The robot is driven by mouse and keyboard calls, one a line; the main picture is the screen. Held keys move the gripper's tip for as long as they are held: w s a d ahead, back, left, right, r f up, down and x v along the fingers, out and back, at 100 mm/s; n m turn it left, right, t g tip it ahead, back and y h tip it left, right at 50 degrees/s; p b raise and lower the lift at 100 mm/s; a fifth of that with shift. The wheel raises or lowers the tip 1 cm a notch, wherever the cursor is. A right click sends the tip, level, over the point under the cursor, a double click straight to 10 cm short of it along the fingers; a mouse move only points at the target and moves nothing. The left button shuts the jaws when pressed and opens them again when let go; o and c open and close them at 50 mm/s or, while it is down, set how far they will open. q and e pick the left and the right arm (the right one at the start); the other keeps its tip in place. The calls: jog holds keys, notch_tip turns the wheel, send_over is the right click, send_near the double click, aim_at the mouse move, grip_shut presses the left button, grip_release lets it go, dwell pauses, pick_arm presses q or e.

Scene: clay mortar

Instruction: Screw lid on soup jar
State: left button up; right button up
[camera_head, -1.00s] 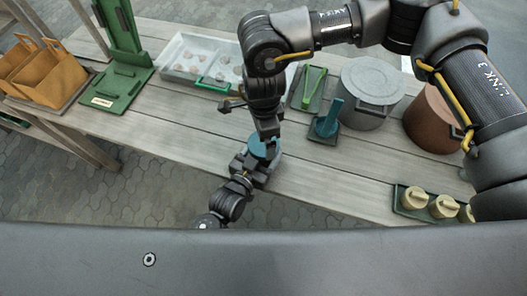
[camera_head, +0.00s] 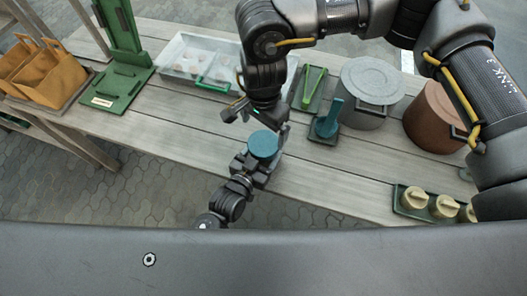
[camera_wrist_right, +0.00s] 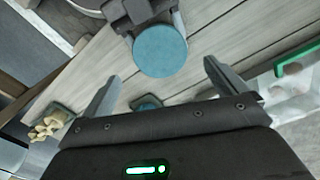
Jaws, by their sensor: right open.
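The teal round lid (camera_head: 263,144) sits on top of the soup jar in the head view, at the near edge of the table. The lid hides most of the jar. My left gripper (camera_head: 257,168) is around the jar below the lid and looks shut on it. My right gripper (camera_head: 256,113) is open and empty, above the lid and apart from it. In the right wrist view the lid (camera_wrist_right: 160,51) shows beyond the right gripper's spread fingers (camera_wrist_right: 162,88), with part of the left gripper (camera_wrist_right: 147,12) behind it.
A grey pot (camera_head: 368,88) and a brown pot (camera_head: 436,117) stand at the right. A teal tool on a small tray (camera_head: 326,125) is close by. A white bin (camera_head: 185,55), a green stand (camera_head: 122,80) and a tray of cream jars (camera_head: 412,209) are also on the table.

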aim_at(263, 143)
jog(key=shift+f, duration=3.8)
jog(key=c, duration=1)
jog(key=m, duration=0.6)
jog(key=shift+m, duration=0.4)
jog(key=o, duration=1.1)
jog(key=shift+c, duration=0.2)
